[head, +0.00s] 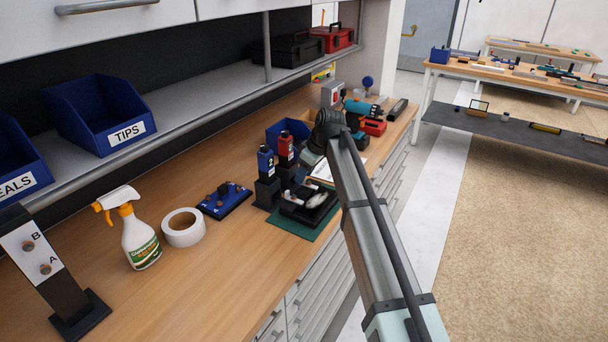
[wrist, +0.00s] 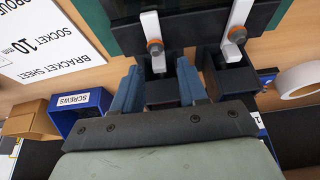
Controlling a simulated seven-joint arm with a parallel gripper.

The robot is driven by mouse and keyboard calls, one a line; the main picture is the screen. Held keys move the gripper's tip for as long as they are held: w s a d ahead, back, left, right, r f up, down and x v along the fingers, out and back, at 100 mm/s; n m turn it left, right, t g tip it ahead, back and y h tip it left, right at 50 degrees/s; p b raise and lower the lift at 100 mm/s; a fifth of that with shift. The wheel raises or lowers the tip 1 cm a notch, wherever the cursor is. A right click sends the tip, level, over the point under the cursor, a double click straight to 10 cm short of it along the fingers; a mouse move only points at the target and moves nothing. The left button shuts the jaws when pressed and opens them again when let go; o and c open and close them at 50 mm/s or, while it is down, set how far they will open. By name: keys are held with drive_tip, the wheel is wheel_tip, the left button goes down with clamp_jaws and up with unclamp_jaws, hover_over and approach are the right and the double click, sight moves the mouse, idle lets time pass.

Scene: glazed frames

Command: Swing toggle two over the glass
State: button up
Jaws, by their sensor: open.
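The dark glazed frame (wrist: 195,18) lies at the top of the wrist view, its glass mostly cut off. In the head view the dark frame (head: 308,207) lies on a green mat (head: 295,235), partly behind my arm. No toggle number is readable. My gripper (wrist: 160,72) is open, its blue fingers either side of a black block below the left toggle. I cannot tell whether they touch it. The fingers are hidden in the head view.
A printed bracket sheet (wrist: 50,50) and a blue SCREWS bin (wrist: 85,112) are left of the fingers. A white tape roll (wrist: 298,80) is at right. In the head view, blue (head: 265,160) and red (head: 285,147) bottle-like items stand beside the frame. Bench space in front is clear.

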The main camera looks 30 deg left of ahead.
drive_tip(key=v, duration=1.3)
drive_tip(key=w+d+f+m+h, duration=0.25)
drive_tip(key=d+f+m, duration=0.55)
drive_tip(key=d+f, duration=1.75)
drive_tip(key=s+d+f+m+h, duration=0.1)
drive_tip(key=s+d+f+m, duration=0.25)
drive_tip(key=d+f, duration=0.6)
drive_tip(key=s+d+f+m, duration=0.3)
drive_tip(key=s+d+f, duration=0.25)
drive_tip(key=d, duration=0.65)
drive_tip(key=s+d+f+m, duration=0.4)
drive_tip(key=s+d+f, duration=0.3)
drive_tip(key=s+d, duration=0.15)
drive_tip(key=s+f+g, duration=0.3)
drive_tip(key=s+f, duration=0.6)
drive_tip(key=s, duration=0.5)
drive_tip(key=s+f+g, duration=0.3)
drive_tip(key=s+f, duration=0.7)
drive_tip(key=s, duration=0.4)
drive_tip(key=shift+s+d+f+g+h, duration=0.25)
drive_tip(key=shift+s+f+g+h, duration=0.1)
drive_tip(key=shift+g+h, duration=0.1)
